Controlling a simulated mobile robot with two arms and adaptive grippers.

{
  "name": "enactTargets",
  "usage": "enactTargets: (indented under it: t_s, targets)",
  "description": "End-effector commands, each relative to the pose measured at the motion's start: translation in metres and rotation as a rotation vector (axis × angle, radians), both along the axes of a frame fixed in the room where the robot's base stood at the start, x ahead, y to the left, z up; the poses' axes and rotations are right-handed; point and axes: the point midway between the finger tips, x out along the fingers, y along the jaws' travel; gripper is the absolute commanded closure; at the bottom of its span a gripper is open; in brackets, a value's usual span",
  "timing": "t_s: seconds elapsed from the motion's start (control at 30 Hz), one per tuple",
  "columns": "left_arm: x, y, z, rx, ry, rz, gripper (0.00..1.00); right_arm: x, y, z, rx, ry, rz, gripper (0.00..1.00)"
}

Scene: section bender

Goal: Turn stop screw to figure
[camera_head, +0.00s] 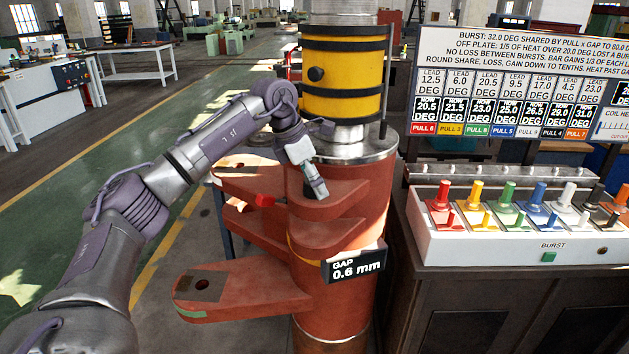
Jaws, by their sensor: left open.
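My left gripper (318,187) is open and points down over the upper red arm of the bender column (345,225); I see nothing between its fingers. A small bright red knob (265,200) sits on the red arms, left of the gripper and apart from it; I cannot tell whether it is the stop screw. A black tag (355,267) on the column reads "GAP 0.6 mm". A yellow drum (345,75) with black bands and a black side knob (316,74) tops the column. My right gripper is not in view.
Right of the column, a white console (470,240) carries coloured levers and a green BURST button (548,257). Behind it, a board (520,50) shows rules and LEAD, NOW and PULL figures. A lower red arm (240,288) juts left. Green floor lies clear at left.

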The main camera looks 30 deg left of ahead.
Motion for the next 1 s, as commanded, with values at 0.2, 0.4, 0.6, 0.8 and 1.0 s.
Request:
enactTargets:
  t_s: [0.2,0.4,0.6,0.8,1.0]
  targets:
    - [-0.0001,-0.0001,0.0001,0.000,0.000,0.000,0.41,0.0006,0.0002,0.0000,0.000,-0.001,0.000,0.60]
    - [-0.0001,0.0000,0.0002,-0.001,0.001,0.000,0.74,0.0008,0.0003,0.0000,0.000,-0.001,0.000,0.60]
    - [-0.0002,-0.0001,0.0004,0.000,0.000,0.004,0.83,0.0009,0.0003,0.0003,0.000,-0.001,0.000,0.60]
    - [-0.0003,-0.0001,0.0006,-0.001,0.000,0.054,0.83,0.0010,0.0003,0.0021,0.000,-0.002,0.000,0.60]
    - [-0.0003,0.0000,0.0010,0.002,0.001,0.176,0.83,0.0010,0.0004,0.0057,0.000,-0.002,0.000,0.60]
